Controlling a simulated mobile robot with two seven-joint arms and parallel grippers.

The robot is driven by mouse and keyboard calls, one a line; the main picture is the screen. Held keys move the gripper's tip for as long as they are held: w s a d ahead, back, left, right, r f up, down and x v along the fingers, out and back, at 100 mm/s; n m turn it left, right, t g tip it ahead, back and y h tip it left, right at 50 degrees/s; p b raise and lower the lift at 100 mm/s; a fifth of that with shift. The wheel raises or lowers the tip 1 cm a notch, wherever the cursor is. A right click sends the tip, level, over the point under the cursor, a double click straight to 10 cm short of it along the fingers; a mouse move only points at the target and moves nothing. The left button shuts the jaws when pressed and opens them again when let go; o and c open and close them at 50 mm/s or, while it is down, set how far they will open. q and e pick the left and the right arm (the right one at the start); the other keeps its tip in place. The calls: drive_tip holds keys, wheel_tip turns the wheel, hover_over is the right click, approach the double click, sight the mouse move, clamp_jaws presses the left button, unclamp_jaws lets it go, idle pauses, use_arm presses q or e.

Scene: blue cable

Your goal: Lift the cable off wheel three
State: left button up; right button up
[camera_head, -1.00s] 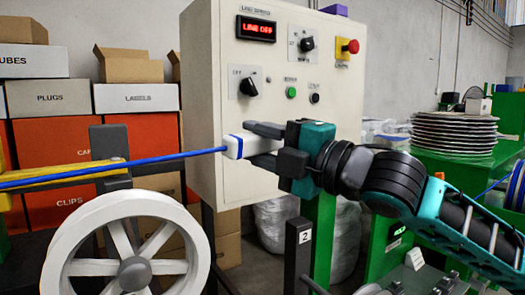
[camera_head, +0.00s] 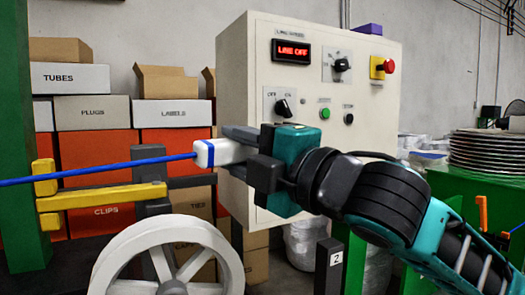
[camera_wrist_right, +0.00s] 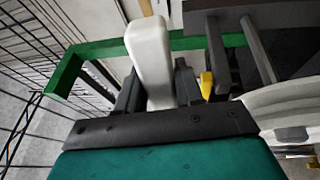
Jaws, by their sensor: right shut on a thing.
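A blue cable (camera_head: 90,173) runs from the left edge to a white end piece (camera_head: 206,153) with a blue band. My right gripper (camera_head: 228,152) is shut on the white end piece, which also shows between the dark fingers in the right wrist view (camera_wrist_right: 150,60). A white spoked wheel (camera_head: 110,262) stands at the lower left, its bottom cut off. The cable passes above this wheel, clear of its visible rim. No number shows on the wheel, so I cannot tell whether it is wheel three. My left gripper is out of view.
A yellow forked bracket (camera_head: 100,197) stands beside the cable at left, near a green post (camera_head: 22,130). The control panel (camera_head: 230,80), reading "LINE OFF", is close behind my right gripper. A dark post marked 2 (camera_head: 328,270) stands below my right arm. Boxes (camera_head: 85,75) fill the back left.

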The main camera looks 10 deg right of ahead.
drive_tip(key=s+a, duration=0.5)
drive_tip(key=a, duration=0.9)
drive_tip(key=s+a, duration=0.4)
drive_tip(key=a, duration=1)
drive_tip(key=s+d, duration=0.3)
drive_tip(key=s, duration=0.6)
drive_tip(key=shift+s+d, duration=0.25)
drive_tip(key=shift+w, duration=0.1)
